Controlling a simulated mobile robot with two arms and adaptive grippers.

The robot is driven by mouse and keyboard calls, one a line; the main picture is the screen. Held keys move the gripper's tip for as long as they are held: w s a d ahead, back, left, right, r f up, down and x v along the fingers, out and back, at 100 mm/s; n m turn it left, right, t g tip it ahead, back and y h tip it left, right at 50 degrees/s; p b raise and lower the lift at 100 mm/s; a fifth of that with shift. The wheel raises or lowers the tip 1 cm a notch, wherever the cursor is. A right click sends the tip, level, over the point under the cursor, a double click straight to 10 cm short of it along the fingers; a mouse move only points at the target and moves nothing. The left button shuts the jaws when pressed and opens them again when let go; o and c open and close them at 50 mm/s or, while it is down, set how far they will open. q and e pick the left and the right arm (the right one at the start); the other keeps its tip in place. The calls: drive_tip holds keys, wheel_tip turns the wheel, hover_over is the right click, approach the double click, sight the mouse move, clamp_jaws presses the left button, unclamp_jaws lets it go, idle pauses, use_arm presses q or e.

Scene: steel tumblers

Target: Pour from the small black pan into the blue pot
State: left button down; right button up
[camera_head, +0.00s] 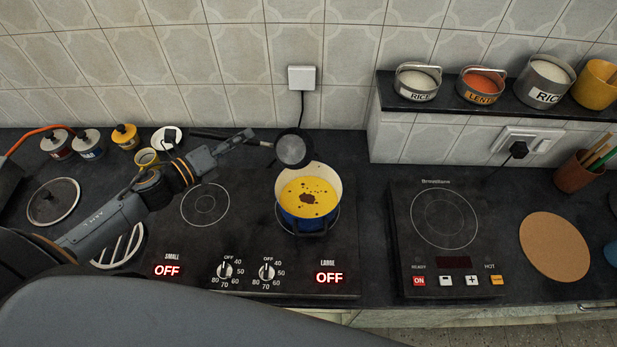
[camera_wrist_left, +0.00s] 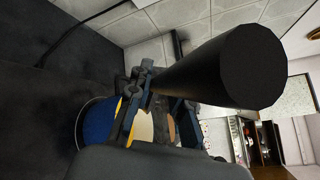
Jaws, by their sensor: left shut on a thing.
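The small black pan (camera_head: 293,150) is in the air at the back rim of the blue pot (camera_head: 297,226), tilted, a grey round face showing. I cannot tell what is left in it. My left gripper (camera_head: 247,137) is shut on its handle (camera_head: 207,134), which looms large in the left wrist view (camera_wrist_left: 225,75). The pot stands on the right hob zone and holds yellow contents with a dark brown patch and specks. Part of it shows in the left wrist view (camera_wrist_left: 98,124) below the fingers. My right gripper is out of view.
The double hob (camera_head: 185,240) has a free left zone; both displays read OFF. An induction plate (camera_head: 445,215) and a cork mat (camera_head: 554,246) lie to the right. A shelf (camera_head: 470,107) with labelled tins is at the back right. Small jars and a glass lid (camera_head: 53,201) are at the left.

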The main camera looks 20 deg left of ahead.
use_arm(q)
drive_tip(key=w+a+f+n+g+h+b, duration=0.1)
drive_tip(key=w+a+f+n+g+b, duration=0.1)
drive_tip(key=w+a+f+n+b, duration=0.2)
drive_tip(key=shift+w+a+f+n+g+b, duration=0.4)
drive_tip(key=shift+w+a+f+n, duration=0.5)
drive_tip(key=shift+w+a+f, duration=0.65)
drive_tip(key=shift+s+r, duration=0.1)
